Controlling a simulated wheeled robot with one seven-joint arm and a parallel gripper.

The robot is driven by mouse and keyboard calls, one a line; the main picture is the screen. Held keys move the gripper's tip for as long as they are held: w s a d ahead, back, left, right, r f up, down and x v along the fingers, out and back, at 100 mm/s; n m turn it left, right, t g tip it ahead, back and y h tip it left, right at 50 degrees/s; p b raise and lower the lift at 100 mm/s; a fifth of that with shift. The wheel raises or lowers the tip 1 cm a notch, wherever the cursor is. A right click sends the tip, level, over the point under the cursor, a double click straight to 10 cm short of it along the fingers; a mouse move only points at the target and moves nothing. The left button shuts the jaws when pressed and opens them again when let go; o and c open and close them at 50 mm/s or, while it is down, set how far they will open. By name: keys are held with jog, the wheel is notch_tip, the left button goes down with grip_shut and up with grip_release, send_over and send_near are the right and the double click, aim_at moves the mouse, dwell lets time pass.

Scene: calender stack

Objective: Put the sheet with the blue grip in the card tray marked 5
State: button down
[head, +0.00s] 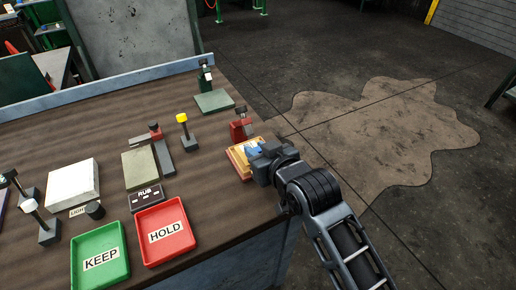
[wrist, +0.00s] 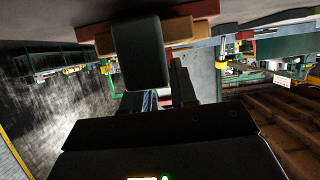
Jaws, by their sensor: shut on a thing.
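My gripper (head: 259,156) is at the right edge of the table, low over a small stack of orange and yellow pieces (head: 237,158). It is shut on the blue grip (head: 253,149), which shows just left of the jaws. The sheet under the grip is mostly hidden, and I cannot tell whether it touches the stack. In the wrist view the dark jaws (wrist: 160,80) stand close to orange and red edges (wrist: 190,30). I cannot make out a tray marked 5 in either view.
A red stand (head: 240,126) is just behind the stack. A green plate (head: 214,101) and a yellow-topped post (head: 184,132) stand farther back. The red HOLD tray (head: 181,212) and green KEEP tray (head: 116,236) are at the front. Bare tabletop (head: 215,185) lies between.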

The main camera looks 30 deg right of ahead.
jog(key=shift+f, duration=0.45)
jog(key=shift+f+b, duration=0.15)
jog(key=shift+b, duration=0.2)
jog(key=c, duration=0.9)
grip_release()
jog(key=shift+f, duration=0.2)
jog(key=shift+s, duration=0.1)
jog(key=shift+r, duration=0.2)
jog(key=r+v, duration=0.1)
jog(key=v, duration=1.1)
jog(key=shift+r, duration=0.15)
